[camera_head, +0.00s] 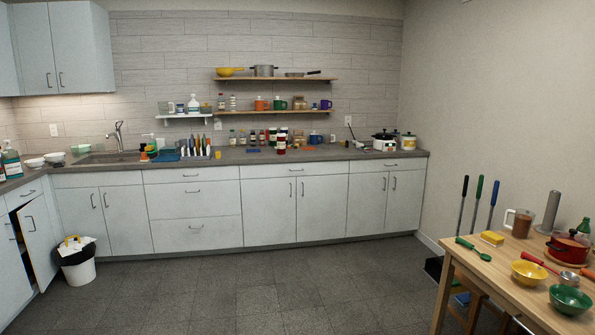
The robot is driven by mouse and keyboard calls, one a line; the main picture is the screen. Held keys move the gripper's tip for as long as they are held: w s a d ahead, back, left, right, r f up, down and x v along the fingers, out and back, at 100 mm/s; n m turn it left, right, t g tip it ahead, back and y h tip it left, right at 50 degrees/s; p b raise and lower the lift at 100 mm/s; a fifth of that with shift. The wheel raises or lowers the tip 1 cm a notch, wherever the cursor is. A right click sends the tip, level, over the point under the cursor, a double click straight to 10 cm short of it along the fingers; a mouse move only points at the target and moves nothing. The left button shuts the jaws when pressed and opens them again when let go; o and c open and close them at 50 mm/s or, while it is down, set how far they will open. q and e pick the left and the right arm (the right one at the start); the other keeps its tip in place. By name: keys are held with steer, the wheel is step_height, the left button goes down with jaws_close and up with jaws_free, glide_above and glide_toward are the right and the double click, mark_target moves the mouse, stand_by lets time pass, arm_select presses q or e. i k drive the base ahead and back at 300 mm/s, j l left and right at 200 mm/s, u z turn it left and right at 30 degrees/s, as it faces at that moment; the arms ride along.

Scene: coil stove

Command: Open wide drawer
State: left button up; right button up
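A stack of three wide white drawers stands left of centre in the lower cabinets, with a top drawer (215,173), a middle drawer (220,203) and a bottom drawer (215,234). Each has a short handle at its middle and looks closed. Another wide drawer front (265,171) sits to the right, above a pair of doors, and also looks closed. I cannot tell which one the task names. Neither of my grippers is in view.
A cabinet door (37,240) stands ajar at the far left, near a white trash bin (79,270). A wooden table (480,268) with bowls and a red pot (568,247) stands at the right front. The grey floor (250,295) before the drawers is clear.

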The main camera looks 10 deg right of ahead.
mark_target(259, 170)
steer(key=i, duration=1.55)
steer(key=i+j+z, duration=0.15)
steer(key=i, duration=1.4)
steer(key=i+l+z, duration=0.15)
steer(key=i, duration=0.35)
steer(key=i+z, duration=0.2)
steer(key=i, duration=0.3)
steer(key=i+j+z, duration=0.15)
steer(key=i, duration=0.35)
steer(key=i+j+z, duration=0.2)
steer(key=i, duration=0.3)
steer(key=i+j+z, duration=0.15)
steer(key=i, duration=0.4)
steer(key=l, duration=0.05)
